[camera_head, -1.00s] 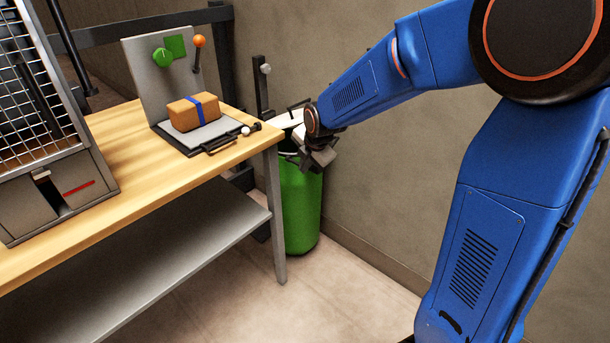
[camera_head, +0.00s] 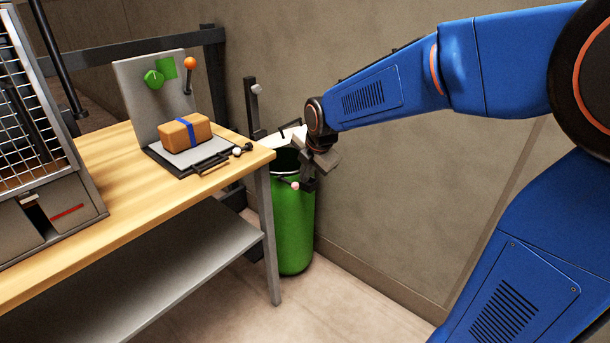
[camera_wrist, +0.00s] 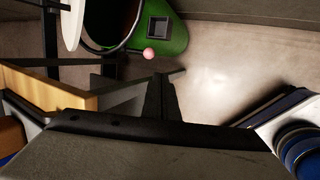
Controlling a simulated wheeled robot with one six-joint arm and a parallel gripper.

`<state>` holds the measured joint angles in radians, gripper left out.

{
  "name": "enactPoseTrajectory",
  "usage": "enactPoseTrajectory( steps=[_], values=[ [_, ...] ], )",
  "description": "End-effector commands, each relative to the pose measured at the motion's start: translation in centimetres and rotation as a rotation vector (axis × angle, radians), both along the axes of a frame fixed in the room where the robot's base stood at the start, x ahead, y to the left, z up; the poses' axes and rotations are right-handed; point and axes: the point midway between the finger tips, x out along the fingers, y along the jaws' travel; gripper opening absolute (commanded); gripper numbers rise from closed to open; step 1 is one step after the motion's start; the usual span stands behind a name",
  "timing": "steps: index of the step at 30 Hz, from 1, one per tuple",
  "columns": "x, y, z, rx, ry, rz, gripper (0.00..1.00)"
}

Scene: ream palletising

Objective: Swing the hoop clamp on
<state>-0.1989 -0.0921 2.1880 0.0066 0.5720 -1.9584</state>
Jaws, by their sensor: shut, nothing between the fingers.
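The green bin (camera_head: 293,235) stands on the floor past the table's right end. Its mouth looks open and dark, and a white lid (camera_head: 291,134) is raised at its back. In the wrist view the lid's pale edge (camera_wrist: 72,27) is at top left, beside the mouth. A dark curved band, which looks like the hoop clamp (camera_wrist: 108,50), runs along the mouth's near side toward a pink knob (camera_wrist: 149,54). The knob also shows in the head view (camera_head: 295,186). My gripper (camera_head: 307,188) is shut and empty beside the bin's right rim, close to the knob; contact cannot be told.
The wooden table (camera_head: 110,180) carries a brown parcel with a blue band (camera_head: 185,134) and a wire cage (camera_head: 25,130). A dark post (camera_head: 251,108) stands behind the bin. The wall is close on the right; clear floor lies in front of the bin.

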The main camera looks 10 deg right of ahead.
Motion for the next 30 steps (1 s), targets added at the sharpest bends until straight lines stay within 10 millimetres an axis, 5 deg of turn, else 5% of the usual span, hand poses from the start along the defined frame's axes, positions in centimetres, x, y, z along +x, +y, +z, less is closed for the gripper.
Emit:
enactPoseTrajectory(
  steps=[5, 18, 30],
  values=[
    [0.6, 0.3, 0.7, -0.01, 0.016, 0.004, 0.0],
    [3.8, 2.1, 6.5, -0.127, 0.171, 0.009, 0.0],
    [4.0, 2.1, 7.4, -0.148, 0.192, 0.002, 0.0]
  ],
)
